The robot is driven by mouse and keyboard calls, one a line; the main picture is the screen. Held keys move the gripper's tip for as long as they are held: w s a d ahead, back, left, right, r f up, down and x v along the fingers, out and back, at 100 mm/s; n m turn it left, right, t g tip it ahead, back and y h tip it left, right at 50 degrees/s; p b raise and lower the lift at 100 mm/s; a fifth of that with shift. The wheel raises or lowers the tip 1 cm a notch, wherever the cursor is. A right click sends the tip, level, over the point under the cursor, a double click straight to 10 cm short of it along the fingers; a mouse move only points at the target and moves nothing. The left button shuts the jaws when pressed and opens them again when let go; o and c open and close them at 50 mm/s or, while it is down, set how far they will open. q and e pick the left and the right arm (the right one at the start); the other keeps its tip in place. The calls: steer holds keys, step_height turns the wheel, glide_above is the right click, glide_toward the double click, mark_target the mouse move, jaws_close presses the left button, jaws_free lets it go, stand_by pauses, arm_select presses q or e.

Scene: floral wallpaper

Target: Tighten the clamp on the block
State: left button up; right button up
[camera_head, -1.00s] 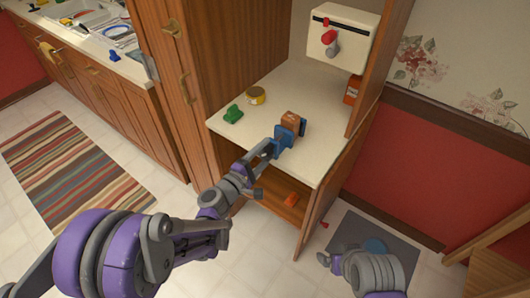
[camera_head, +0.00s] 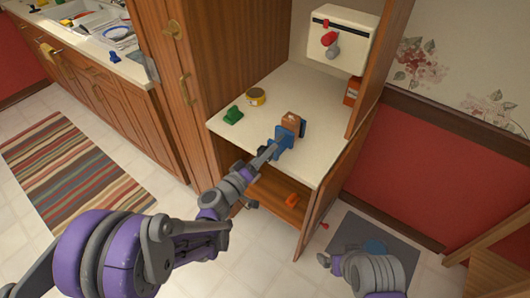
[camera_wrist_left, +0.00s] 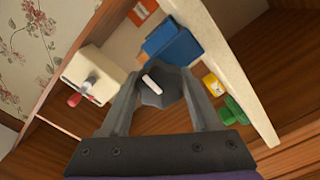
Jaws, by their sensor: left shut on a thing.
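The blue clamp (camera_head: 285,137) stands near the front edge of the cabinet counter, against a brown block (camera_head: 293,119). The clamp's blue body (camera_wrist_left: 174,46) and part of the block (camera_wrist_left: 142,12) also show in the left wrist view. My left gripper (camera_head: 266,154) reaches in from the front. In the left wrist view its fingers are shut on the clamp's dark grey lobed knob (camera_wrist_left: 156,97), which has a white bar mark. The knob's far side is hidden. My right gripper (camera_head: 327,262) is low at the lower right, away from the clamp; its fingers are unclear.
A yellow can (camera_head: 256,96) and a green object (camera_head: 233,115) stand left on the counter (camera_head: 285,85). A cream box (camera_head: 342,40) with a red knob hangs on the back wall. An orange object (camera_head: 291,200) lies on the lower shelf. The open door (camera_head: 335,180) stands at right.

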arm_select(q)
steer(key=m, duration=0.5)
stand_by(0.5)
steer(key=o, duration=1.4)
steer(key=shift+c, duration=0.2)
steer(key=shift+s, duration=0.1)
steer(key=v, duration=1)
steer(key=shift+s+a+b, duration=0.25)
steer(key=shift+s+b, duration=0.05)
steer(key=shift+b, duration=0.05)
